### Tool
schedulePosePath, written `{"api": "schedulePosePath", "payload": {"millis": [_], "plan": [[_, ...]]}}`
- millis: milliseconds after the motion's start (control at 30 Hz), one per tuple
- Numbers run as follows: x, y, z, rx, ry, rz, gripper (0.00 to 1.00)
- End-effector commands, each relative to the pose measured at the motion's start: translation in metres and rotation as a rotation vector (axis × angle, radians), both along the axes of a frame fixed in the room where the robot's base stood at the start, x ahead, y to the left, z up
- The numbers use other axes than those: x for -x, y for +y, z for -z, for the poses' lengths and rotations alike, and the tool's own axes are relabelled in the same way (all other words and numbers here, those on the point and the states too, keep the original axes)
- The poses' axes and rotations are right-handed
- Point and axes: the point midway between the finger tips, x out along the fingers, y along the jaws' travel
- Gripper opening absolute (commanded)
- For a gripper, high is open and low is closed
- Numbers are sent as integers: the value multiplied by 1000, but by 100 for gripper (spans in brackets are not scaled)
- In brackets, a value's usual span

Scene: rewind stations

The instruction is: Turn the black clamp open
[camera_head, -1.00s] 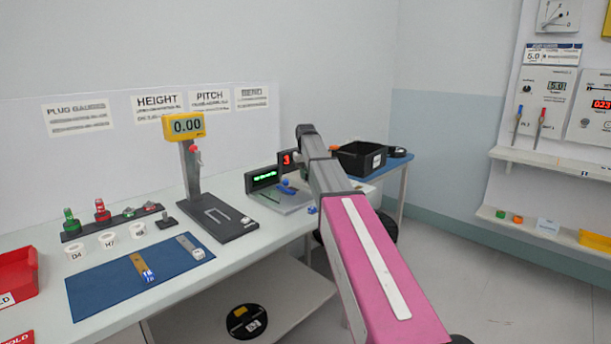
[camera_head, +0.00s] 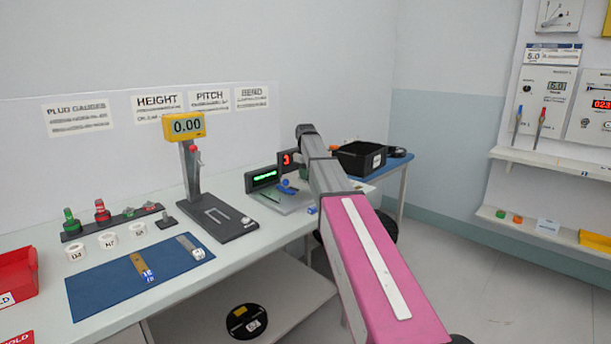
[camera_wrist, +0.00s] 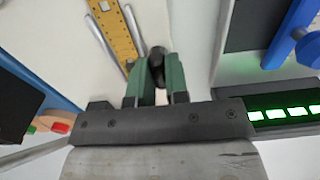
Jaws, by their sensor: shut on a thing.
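In the wrist view my gripper (camera_wrist: 156,82) has its two green-sided fingers closed about a small dark knob, which looks like the black clamp (camera_wrist: 157,56). Only the clamp's rounded top end shows between and just beyond the fingertips; the rest is hidden by the fingers. How far it is turned cannot be told. In the head view my gripper and the clamp are mostly hidden behind my arm at the far end of the bench.
A yellow ruler-like strip (camera_wrist: 114,35) between metal rods lies beside the fingers. A blue knob (camera_wrist: 307,50) and a green-lit display (camera_wrist: 290,113) are at the right. A height gauge (camera_head: 187,127) stands left of my arm; a black bin (camera_head: 358,158) stands beyond it.

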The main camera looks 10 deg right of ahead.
Motion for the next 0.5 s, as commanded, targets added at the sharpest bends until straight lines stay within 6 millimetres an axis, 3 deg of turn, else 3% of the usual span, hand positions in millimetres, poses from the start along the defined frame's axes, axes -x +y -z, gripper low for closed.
{"api": "schedulePosePath", "payload": {"millis": [300, 333, 367, 400, 500], "plan": [[-1, 0, -1, 0, -1, -1, 0], [-1, 0, -1, 0, -1, -1, 25], [-1, 0, -1, 0, -1, -1, 34], [-1, 0, -1, 0, -1, -1, 40], [0, 0, -1, 1, -1, 0, 40]]}}
